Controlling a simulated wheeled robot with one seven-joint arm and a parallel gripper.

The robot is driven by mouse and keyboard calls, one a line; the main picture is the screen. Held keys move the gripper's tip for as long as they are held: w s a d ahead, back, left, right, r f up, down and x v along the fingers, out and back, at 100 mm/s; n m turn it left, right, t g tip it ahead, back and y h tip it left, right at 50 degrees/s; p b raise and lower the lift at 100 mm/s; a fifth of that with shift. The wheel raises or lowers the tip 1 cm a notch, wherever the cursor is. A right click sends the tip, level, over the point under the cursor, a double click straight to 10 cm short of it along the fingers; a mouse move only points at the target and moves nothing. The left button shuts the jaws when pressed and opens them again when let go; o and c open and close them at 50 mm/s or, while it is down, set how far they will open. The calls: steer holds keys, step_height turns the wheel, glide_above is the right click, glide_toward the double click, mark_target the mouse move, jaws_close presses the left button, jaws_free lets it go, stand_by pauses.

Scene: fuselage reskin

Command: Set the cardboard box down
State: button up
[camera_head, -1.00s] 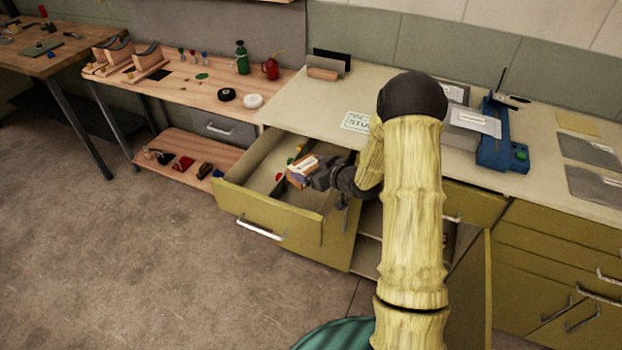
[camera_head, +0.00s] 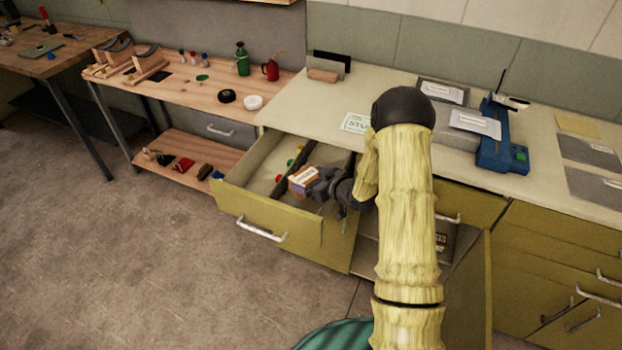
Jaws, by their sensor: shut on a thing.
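The cardboard box (camera_head: 303,180) is small and brown with a pale label and a bluish-purple side. My gripper (camera_head: 318,184) is shut on it from the right. The box is over the open yellow drawer (camera_head: 264,217), near its middle divider. I cannot tell how high it is above the drawer floor. My gripper hides the box's right side, and my arm covers the drawer's right part.
Small red, green and yellow items (camera_head: 291,163) lie in the drawer. The pale counter (camera_head: 320,115) behind has clear room left of a printed card (camera_head: 355,122). A blue device (camera_head: 500,140) stands at right. A lower cabinet door (camera_head: 472,285) hangs open.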

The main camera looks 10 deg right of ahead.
steer(key=shift+s+f+b, duration=0.1)
steer(key=shift+f+b, duration=0.3)
steer(key=shift+f, duration=0.1)
steer(key=o, duration=1.1)
steer(key=shift+s+f, duration=0.1)
steer(key=shift+f, duration=0.1)
steer(key=shift+r+p, duration=0.6)
steer(key=b+v, duration=0.1)
steer(key=v, duration=1)
steer(key=shift+s+d+r, duration=0.25)
steer(key=shift+r, duration=0.05)
